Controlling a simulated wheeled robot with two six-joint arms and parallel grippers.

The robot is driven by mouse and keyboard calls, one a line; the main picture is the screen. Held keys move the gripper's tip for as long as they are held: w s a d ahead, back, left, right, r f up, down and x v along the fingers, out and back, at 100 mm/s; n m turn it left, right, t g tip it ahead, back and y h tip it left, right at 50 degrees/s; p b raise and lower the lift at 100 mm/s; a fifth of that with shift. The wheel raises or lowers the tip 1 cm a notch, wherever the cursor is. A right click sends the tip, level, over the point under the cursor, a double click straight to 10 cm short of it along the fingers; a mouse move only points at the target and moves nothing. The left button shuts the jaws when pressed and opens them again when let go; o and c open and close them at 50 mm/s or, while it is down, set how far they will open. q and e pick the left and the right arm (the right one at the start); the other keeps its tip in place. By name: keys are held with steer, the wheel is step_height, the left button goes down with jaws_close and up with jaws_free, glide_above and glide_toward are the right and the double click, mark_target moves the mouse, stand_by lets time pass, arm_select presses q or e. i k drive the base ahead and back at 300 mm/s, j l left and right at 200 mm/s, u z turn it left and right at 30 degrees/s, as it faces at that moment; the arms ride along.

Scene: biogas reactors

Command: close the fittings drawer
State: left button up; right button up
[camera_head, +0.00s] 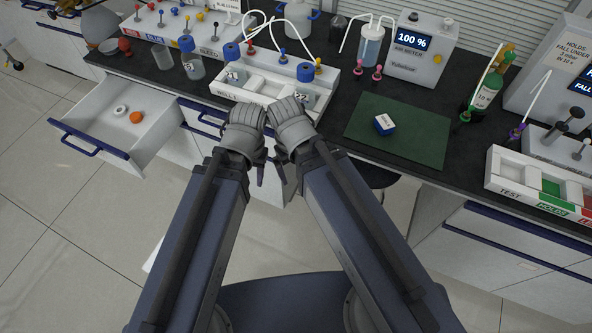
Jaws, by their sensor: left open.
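The fittings drawer (155,127) stands pulled out from the bench at the left. It is white with a dark blue front handle (88,138). An orange fitting (136,117) and a white ring-shaped fitting (120,111) lie inside it. My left gripper (262,170) is open, in front of the bench's edge and well to the right of the drawer, touching nothing that I can see. My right gripper (282,168) is close beside it. Its fingers are small and dark, and I cannot tell whether they are open or shut.
A white rack (240,92) with blue-capped jars stands on the bench just beyond my grippers. A stool (372,175) is partly hidden below the bench. The floor (60,215) before the drawer is clear.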

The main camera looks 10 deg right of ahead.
mark_target(91, 128)
steer(key=u, duration=1.4)
steer(key=i+j+z, duration=0.1)
steer(key=i+z, duration=0.2)
steer(key=i+j+z, duration=0.15)
steer(key=z, duration=0.15)
steer(key=i, duration=0.05)
